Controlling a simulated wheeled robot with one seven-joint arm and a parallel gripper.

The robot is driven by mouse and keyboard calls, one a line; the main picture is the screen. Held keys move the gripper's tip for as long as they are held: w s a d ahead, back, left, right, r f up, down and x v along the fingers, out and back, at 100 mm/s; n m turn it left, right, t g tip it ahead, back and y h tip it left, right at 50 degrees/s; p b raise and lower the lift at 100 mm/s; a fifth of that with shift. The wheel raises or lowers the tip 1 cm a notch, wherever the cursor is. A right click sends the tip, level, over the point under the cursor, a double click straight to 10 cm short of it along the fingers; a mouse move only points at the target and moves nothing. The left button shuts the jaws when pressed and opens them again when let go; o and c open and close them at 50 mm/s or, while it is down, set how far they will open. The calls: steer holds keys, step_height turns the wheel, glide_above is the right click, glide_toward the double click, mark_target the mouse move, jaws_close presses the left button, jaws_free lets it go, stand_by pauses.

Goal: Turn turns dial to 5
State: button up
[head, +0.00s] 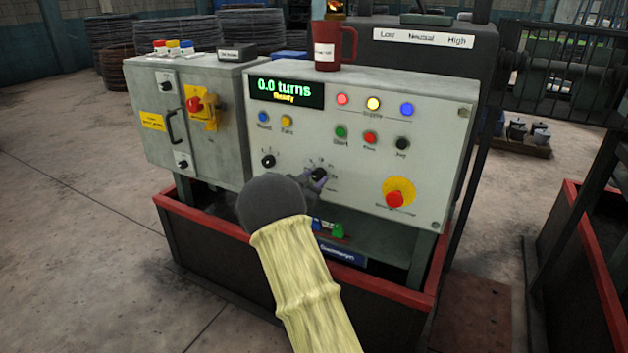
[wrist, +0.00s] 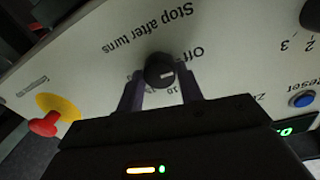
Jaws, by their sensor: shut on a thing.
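The turns dial (wrist: 158,70) is a black round knob labelled "Stop after turns" on the grey panel, upside down in the wrist view. "Off" is printed beside it, and the fingers hide part of its number scale. A pale mark shows on its face, but I cannot tell which number it points to. My gripper (wrist: 160,80) is shut on the dial, with one finger on each side. In the head view my gripper (head: 313,179) is at the panel's lower middle, partly behind my wrist. The display (head: 287,91) reads "0.0 turns" and "Ready".
Another black knob (head: 268,161) is left of the dial. A red button on a yellow base (head: 397,192) is to the right. Coloured buttons and lamps sit above. A red mug (head: 335,46) stands on the panel top. A red-edged frame (head: 392,289) runs below.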

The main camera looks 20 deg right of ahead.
steer(key=shift+m, duration=0.4)
steer(key=m+b, duration=0.2)
steer(key=m, duration=0.2)
steer(key=shift+f, duration=0.1)
steer(key=shift+m+y+b, duration=0.3)
steer(key=shift+m+b, duration=1)
steer(key=shift+m, duration=0.6)
steer(key=o, duration=1)
